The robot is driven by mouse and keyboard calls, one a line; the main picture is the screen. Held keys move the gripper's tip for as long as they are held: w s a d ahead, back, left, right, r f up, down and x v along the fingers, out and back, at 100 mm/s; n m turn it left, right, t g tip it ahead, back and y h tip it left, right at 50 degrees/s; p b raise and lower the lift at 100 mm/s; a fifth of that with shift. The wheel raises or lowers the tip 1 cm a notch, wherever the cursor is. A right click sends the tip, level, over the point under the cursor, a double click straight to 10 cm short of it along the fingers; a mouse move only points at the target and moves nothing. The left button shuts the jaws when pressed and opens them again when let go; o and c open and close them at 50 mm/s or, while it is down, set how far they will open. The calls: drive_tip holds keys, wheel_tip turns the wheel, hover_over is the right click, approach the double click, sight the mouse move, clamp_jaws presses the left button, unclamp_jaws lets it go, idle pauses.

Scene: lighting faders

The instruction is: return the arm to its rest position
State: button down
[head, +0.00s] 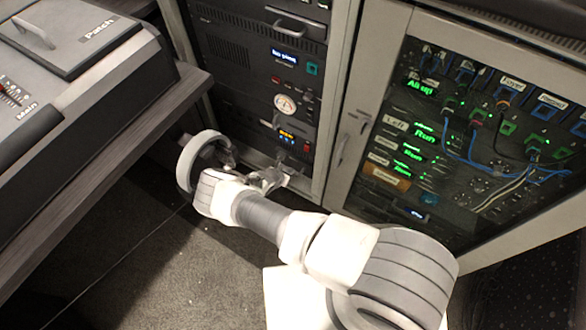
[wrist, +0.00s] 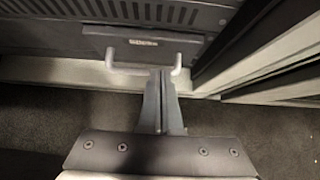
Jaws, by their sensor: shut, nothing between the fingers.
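My arm, white with grey bands, reaches from the lower right of the head view towards the foot of the equipment rack. My gripper (head: 268,179) is low in front of the rack, partly hidden by my own wrist. In the wrist view its two dark fingers (wrist: 161,78) are together with nothing between them. The fingertips overlap a grey U-shaped handle (wrist: 118,66) on a dark rack panel (wrist: 60,34). I cannot tell whether they touch it.
A console with faders (head: 75,110) on a grey desk (head: 90,165) stands at left. The rack (head: 235,75) is behind my gripper. A glass-fronted patch cabinet (head: 480,190) with cables stands at right. Dark carpet (head: 135,260) lies open at lower left.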

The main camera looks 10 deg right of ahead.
drive_tip(key=p+v, duration=0.4)
drive_tip(key=v, duration=0.5)
drive_tip(key=shift+s+a+r, duration=0.2)
drive_tip(key=shift+r, duration=0.05)
